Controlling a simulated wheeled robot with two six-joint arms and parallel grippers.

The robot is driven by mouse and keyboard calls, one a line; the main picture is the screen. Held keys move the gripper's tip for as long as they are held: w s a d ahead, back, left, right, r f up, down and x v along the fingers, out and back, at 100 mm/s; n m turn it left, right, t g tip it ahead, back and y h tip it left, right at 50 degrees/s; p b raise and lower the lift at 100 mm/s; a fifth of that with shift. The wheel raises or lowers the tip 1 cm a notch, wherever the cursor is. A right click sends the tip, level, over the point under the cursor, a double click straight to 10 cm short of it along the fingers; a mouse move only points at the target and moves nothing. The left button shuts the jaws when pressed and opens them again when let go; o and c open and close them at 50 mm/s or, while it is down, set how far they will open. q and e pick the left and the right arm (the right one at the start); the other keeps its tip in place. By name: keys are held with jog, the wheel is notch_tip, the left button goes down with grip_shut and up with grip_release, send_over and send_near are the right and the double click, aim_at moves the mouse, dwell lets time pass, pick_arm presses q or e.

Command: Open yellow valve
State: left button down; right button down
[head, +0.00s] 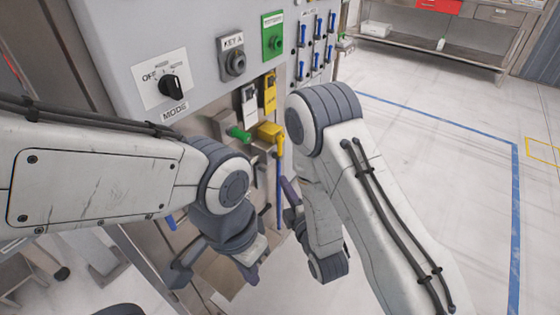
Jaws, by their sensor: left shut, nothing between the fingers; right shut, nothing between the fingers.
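The yellow valve (270,132) sits on the front of the grey machine, to the right of the green valve (239,133). Its lower right part is close to my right arm in the picture, and I cannot tell its exact handle position. My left gripper (218,272) is below both valves, shut and empty, partly hidden by its own wrist. My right gripper (291,205) is below and slightly right of the yellow valve, shut and empty, partly hidden by its arm. Neither gripper appears to touch the valve.
Above the valves are a yellow tag (270,92), a white tag (249,104), a key switch (234,60), a green unit (272,37) and a black mode knob (173,86). Blue-handled levers (316,45) line the upper right. Open floor (450,165) lies right; a metal bench (440,45) stands behind.

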jog(key=shift+s+d, duration=0.1)
jog(key=shift+d, duration=0.05)
jog(key=b, duration=1.1)
send_near(279, 153)
jog(key=w+a+r, duration=0.2)
jog(key=a+r, duration=0.1)
jog(key=a, duration=0.2)
jog(key=shift+w+d+f, duration=0.1)
jog(key=shift+w+d, duration=0.2)
jog(key=shift+w, duration=0.4)
jog(key=shift+w+d+f, duration=0.1)
jog(key=shift+w+d, duration=0.2)
jog(key=shift+w, duration=0.35)
jog(key=shift+w+d+f, duration=0.1)
jog(key=shift+w+d, duration=0.2)
jog(key=shift+w, duration=0.4)
jog(key=shift+r, duration=0.1)
